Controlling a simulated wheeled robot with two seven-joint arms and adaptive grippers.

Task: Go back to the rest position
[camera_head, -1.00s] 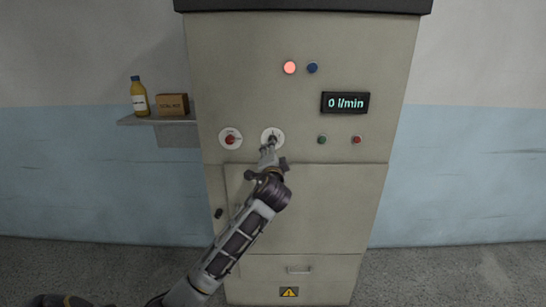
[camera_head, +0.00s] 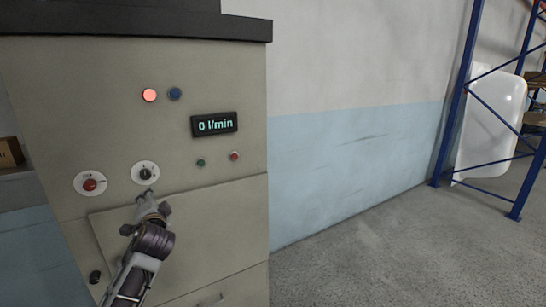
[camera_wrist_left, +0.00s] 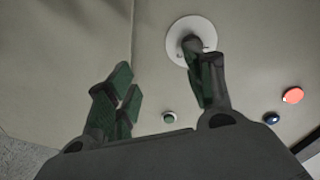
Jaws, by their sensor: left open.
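My left gripper (camera_head: 149,204) is just below and in front of the right-hand dial (camera_head: 145,173) on the grey cabinet (camera_head: 60,115). In the left wrist view its two fingers (camera_wrist_left: 162,88) are spread, with nothing between them. There the dial's white disc (camera_wrist_left: 184,29) and dark knob show behind the tip of the right finger; I cannot tell whether they touch. My right gripper is in neither view.
The left dial has a red knob (camera_head: 90,184). A red lamp (camera_head: 150,95) is lit beside a blue button (camera_head: 175,94). The display (camera_head: 214,124) reads 0 l/min. Open floor (camera_head: 370,255) lies right of the cabinet, towards a blue rack (camera_head: 452,110) and a white tub shell (camera_head: 492,125).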

